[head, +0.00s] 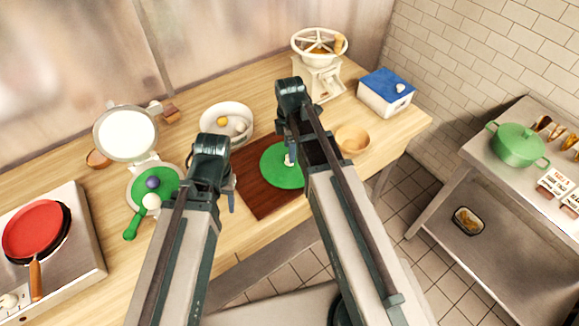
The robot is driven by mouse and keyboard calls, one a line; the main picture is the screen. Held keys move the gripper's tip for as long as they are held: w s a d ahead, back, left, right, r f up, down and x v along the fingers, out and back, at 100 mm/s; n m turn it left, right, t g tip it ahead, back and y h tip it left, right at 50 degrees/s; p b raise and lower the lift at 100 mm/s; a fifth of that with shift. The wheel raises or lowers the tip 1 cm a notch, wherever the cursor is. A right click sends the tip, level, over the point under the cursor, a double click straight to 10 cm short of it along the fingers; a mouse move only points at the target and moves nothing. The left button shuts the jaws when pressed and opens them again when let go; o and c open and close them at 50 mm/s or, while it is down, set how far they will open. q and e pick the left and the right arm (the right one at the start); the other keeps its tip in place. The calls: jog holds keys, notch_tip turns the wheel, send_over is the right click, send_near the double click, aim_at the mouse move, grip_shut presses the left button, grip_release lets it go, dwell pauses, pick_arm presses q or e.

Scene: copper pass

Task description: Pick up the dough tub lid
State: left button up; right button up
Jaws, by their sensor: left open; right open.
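A round green lid (276,175) with a pale knob lies flat on a dark brown board (251,197). A white tub (376,100) at the back right wears a blue lid (383,80) with a small pale knob. I cannot tell for sure which one is the dough tub lid. My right gripper (290,155) is open over the green lid, close to its knob; the arm hides the lid's right side, and contact cannot be seen. My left gripper (231,195) is open and empty at the board's left edge, with its fingers mostly hidden.
A white bowl (211,119) with small round items stands behind the board. A hand-wheel grinder (320,75) and wooden bowl (353,138) are to the right. A green pot (519,147) stands on a side table.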

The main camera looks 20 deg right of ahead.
aim_at(275, 166)
pick_arm(q)
notch_tip(275, 166, down, 3)
jog(key=shift+f+b, duration=0.15)
jog(key=shift+b, duration=1.05)
pick_arm(e)
notch_tip(275, 166, down, 3)
jog(key=shift+f, duration=0.2)
jog(key=shift+r, duration=0.1)
grip_shut()
